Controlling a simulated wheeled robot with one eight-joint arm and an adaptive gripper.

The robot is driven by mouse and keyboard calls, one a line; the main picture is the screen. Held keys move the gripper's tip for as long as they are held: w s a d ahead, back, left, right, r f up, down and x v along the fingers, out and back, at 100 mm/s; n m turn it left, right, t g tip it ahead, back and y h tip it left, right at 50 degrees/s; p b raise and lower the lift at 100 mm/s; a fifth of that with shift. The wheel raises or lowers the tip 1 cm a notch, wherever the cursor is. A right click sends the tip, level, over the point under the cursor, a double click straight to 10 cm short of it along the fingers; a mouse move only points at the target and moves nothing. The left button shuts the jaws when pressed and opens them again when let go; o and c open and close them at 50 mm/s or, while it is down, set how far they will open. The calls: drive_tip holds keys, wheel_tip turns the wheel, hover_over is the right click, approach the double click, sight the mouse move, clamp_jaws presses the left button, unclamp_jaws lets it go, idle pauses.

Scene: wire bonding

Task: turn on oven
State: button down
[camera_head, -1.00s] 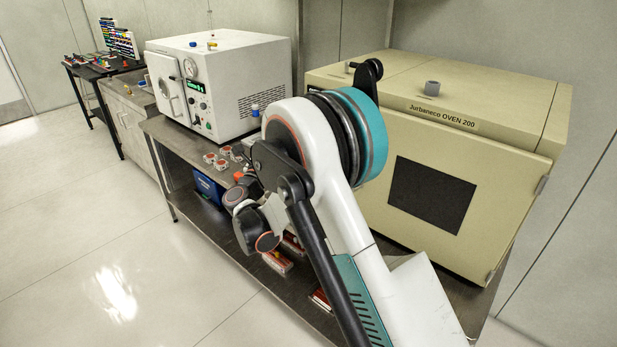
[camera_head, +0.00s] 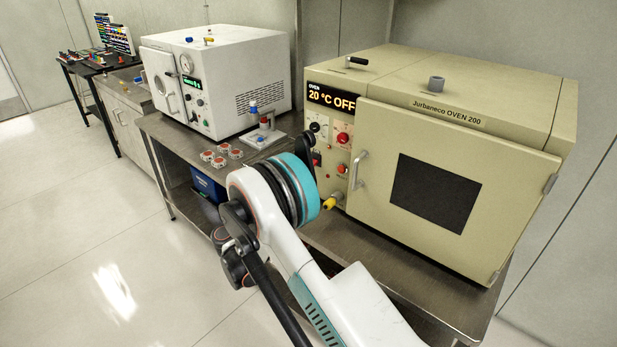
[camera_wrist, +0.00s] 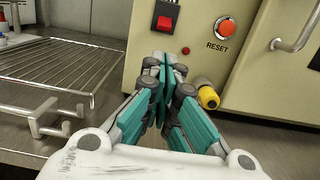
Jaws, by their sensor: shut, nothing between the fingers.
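The beige oven (camera_head: 400,110) stands at the right of the bench; its display (camera_head: 332,97) reads "20 °C OFF" and its door is closed. In the wrist view its panel shows a red rocker switch (camera_wrist: 165,16), a red button (camera_wrist: 225,27) labelled RESET, and a small red lamp (camera_wrist: 185,51). My gripper (camera_wrist: 164,66) is shut and empty, its tips in front of the panel, just below the switch in the picture. I cannot tell whether they touch the panel. In the head view my arm hides the gripper.
A yellow-ended fitting (camera_wrist: 208,97) sticks out of the lower panel, close right of my fingers. A wire rack (camera_wrist: 60,75) lies to the left. The door handle (camera_head: 359,170) juts out. A white oven (camera_head: 215,85) and several red-and-white round parts (camera_head: 221,153) are further left.

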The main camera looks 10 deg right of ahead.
drive_tip(key=b+x, duration=0.2)
drive_tip(key=x, duration=0.8)
drive_tip(key=shift+b, duration=0.4)
drive_tip(key=shift+r, duration=0.1)
drive_tip(key=shift+a+r+g+y+p, duration=0.1)
drive_tip(key=shift+a+g+y+p, duration=0.05)
drive_tip(key=shift+g+y+p, duration=0.4)
drive_tip(key=shift+s+a+r+g+y+p, duration=0.15)
drive_tip(key=shift+g+y+p, duration=0.25)
drive_tip(key=shift+y, duration=0.35)
drive_tip(key=shift+s+a+r+p, duration=0.1)
drive_tip(key=shift+r+p, duration=0.15)
drive_tip(key=shift+p, duration=0.25)
drive_tip(key=r+y+p, duration=0.1)
drive_tip(key=g+y+p, duration=0.1)
drive_tip(key=a+r+g+y+p, duration=0.1)
drive_tip(key=shift+s+r+g+y+p, duration=0.25)
drive_tip(key=shift+s+r+y+p, duration=0.05)
drive_tip(key=shift+p, duration=0.05)
drive_tip(key=shift+r, duration=0.1)
